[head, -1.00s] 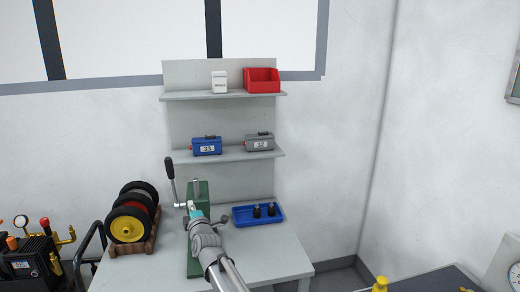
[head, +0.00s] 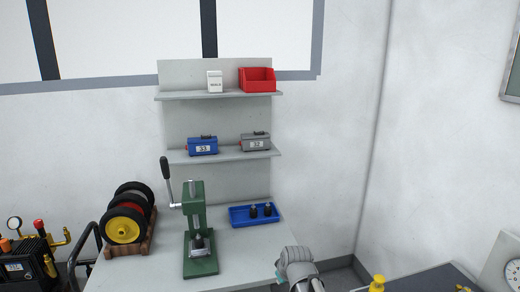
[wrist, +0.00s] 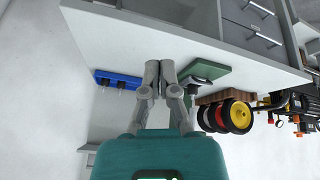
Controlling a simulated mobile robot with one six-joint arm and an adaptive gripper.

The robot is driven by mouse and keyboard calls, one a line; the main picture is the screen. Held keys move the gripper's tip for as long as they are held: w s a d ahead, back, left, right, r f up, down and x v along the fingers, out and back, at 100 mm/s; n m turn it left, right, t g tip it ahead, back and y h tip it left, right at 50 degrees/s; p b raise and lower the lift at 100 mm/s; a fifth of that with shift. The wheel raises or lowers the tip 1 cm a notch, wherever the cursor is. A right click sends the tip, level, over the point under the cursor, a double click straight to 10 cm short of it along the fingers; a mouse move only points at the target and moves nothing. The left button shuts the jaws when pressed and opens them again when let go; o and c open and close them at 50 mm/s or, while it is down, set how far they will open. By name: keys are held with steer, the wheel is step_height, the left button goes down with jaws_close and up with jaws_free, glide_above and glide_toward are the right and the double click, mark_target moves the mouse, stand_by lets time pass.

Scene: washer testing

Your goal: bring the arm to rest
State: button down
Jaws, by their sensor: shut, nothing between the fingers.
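My gripper shows in the wrist view (wrist: 161,78) with its two grey fingers close together, shut and empty.
A blue tray (head: 240,217) with two dark parts lies on the bench. Wheel-like reels (head: 124,228) stand on a wooden holder at its left. Shelves hold a blue box (head: 202,146), a grey box (head: 255,142), a white box (head: 215,81) and a red bin (head: 257,80). A dark surface (head: 420,278) is at lower right.

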steer(key=s+d+f+m+g+h, duration=0.1)
steer(key=s+d+f+m+g, duration=0.1)
steer(key=s+d+m+g, duration=0.2)
steer(key=s+d+m, duration=0.3)
steer(key=s+d, duration=0.3)
steer(key=s, duration=0.1)
steer(key=shift+s+g+h, duration=0.35)
steer(key=shift+g+h, duration=0.05)
steer(key=c, duration=1.4)
jaws_free()
steer(key=shift+d+f, duration=0.1)
